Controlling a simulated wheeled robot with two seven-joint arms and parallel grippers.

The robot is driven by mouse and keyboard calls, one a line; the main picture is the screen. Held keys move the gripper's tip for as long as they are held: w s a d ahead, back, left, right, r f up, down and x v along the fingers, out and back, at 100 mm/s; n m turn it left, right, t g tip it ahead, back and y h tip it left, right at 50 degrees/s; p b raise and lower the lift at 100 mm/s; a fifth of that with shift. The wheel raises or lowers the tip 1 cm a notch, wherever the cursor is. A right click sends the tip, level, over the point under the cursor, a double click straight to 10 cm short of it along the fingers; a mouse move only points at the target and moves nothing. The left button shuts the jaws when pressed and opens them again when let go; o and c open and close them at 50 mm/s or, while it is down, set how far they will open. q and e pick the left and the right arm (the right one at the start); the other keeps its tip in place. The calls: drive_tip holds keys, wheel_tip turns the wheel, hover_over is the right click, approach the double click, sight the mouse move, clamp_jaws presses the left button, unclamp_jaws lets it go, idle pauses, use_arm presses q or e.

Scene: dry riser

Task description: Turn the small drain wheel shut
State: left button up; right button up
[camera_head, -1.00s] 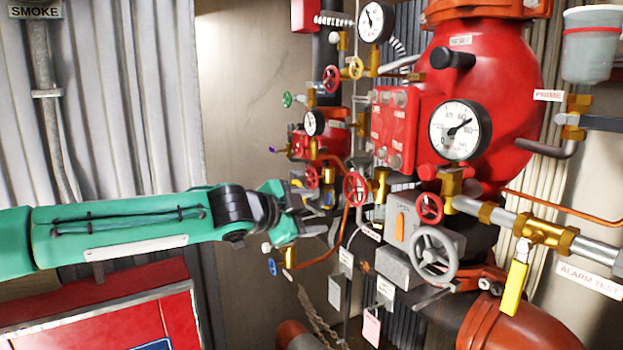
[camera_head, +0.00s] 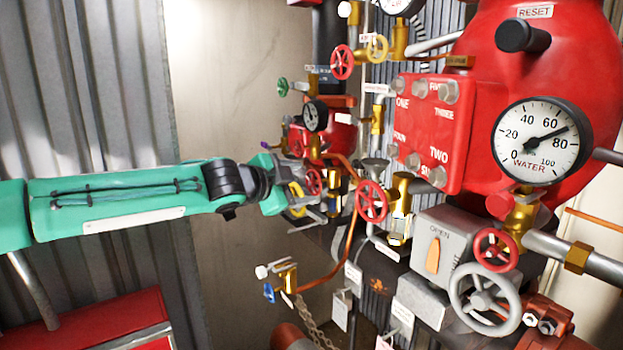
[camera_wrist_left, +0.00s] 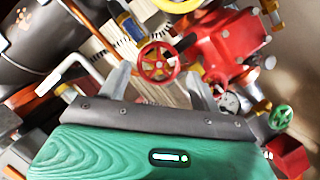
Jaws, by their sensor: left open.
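Several small handwheels sit on the pipework, and no readable label tells me which is the drain wheel. A red wheel (camera_head: 372,201) is just right of my left gripper (camera_head: 318,195). A yellow wheel (camera_head: 297,200) and another red wheel (camera_head: 313,181) are partly hidden behind the gripper. A small blue wheel (camera_head: 269,293) is on a brass valve below it. In the left wrist view a red spoked wheel (camera_wrist_left: 159,63) shows beyond and between the fingertips of my left gripper (camera_wrist_left: 160,82). The gripper is open, with nothing visible gripped. My right gripper is out of view.
A grey wheel (camera_head: 484,300), a red wheel (camera_head: 495,250) and a large water gauge (camera_head: 542,142) stand at right. A copper pipe (camera_head: 335,280) curves below the gripper. A red cabinet (camera_head: 90,325) is at lower left. The beige wall (camera_head: 235,90) above the arm is clear.

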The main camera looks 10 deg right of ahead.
sight(311, 183)
use_arm(q)
drive_tip(key=x, duration=0.1)
drive_tip(key=p+x, duration=0.1)
drive_tip(key=x, duration=0.1)
drive_tip(key=shift+d+r+p, duration=0.1)
drive_tip(key=shift+d+p, duration=0.2)
drive_tip(key=shift+d, duration=0.2)
drive_tip(key=shift+w+d+f, duration=0.2)
drive_tip(key=shift+w+f, duration=0.05)
drive_tip(key=shift+w, duration=0.15)
drive_tip(key=shift+w+d+f, duration=0.2)
drive_tip(key=shift+w+d, duration=0.05)
drive_tip(key=shift+w, duration=0.15)
drive_tip(key=shift+s, duration=0.1)
drive_tip(key=shift+s+r, duration=0.15)
drive_tip(key=shift+s, duration=0.05)
drive_tip(key=shift+c, duration=0.2)
drive_tip(key=c, duration=0.7)
drive_tip(key=shift+o, duration=0.2)
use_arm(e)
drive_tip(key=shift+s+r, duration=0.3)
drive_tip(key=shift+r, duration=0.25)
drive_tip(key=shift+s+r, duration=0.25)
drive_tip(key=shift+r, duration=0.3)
